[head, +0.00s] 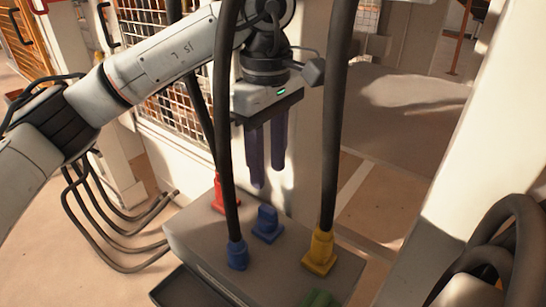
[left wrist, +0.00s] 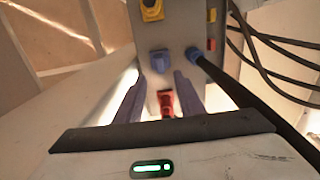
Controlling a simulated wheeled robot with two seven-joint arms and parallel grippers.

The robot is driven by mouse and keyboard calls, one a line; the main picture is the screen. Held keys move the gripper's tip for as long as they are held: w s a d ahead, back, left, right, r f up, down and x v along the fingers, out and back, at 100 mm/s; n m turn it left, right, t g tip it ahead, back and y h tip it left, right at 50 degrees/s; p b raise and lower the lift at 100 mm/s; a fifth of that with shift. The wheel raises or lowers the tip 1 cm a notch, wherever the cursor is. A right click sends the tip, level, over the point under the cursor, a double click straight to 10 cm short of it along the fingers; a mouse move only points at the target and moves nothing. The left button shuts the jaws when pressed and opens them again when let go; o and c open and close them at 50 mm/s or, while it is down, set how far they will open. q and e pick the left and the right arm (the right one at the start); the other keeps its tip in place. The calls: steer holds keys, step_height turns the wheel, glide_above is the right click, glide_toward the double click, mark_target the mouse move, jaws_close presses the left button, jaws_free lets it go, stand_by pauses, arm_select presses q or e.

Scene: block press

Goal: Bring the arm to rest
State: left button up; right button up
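My left gripper (head: 268,178) hangs above the far side of a grey box (head: 185,232), its two dark fingers pointing down and apart. Nothing shows between the fingers. The left wrist view shows the same spread fingers (left wrist: 159,76), with a blue connector (left wrist: 159,60) beyond their tips and a red connector (left wrist: 165,102) seen through the gap. The fingers appear clear of the box top. My left arm reaches in from the left. My right gripper is not in view.
On the box stand a red connector (head: 219,195), a blue one without a cable (head: 267,224), a blue plug (head: 237,254), a yellow plug (head: 319,251) and a partly cut-off green piece (head: 320,298). Thick black cables (head: 335,110) rise close beside my gripper. A wire-mesh fence (head: 175,115) stands behind.

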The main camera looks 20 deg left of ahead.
mark_target(269, 210)
arm_select(q)
step_height(269, 210, down, 10)
steer(key=shift+f+p, duration=0.15)
steer(key=shift+p, duration=0.15)
stand_by(0.4)
steer(key=shift+d, duration=0.1)
